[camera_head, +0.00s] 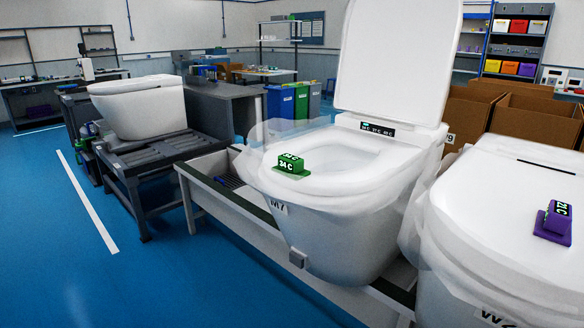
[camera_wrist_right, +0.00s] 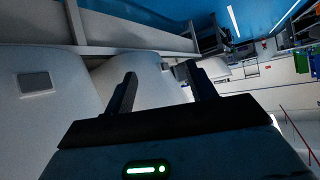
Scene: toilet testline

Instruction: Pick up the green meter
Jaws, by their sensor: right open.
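The green meter (camera_head: 290,164), marked "34 C", sits on the plastic-wrapped front rim of the middle white toilet (camera_head: 340,215) in the head view. That toilet's lid (camera_head: 395,60) is raised. My right gripper (camera_wrist_right: 161,76) shows only in the right wrist view, with its two dark fingers apart and nothing visible between them. White toilet bowls and a frame beam are beyond the fingers. The green meter is not visible in that view. My left gripper is in neither view.
A purple meter (camera_head: 554,221) lies on the closed right toilet (camera_head: 510,210). Another white toilet (camera_head: 140,106) stands on a grey conveyor at the left. Cardboard boxes (camera_head: 540,118) stand behind at right. Blue floor (camera_head: 190,270) is clear at front left.

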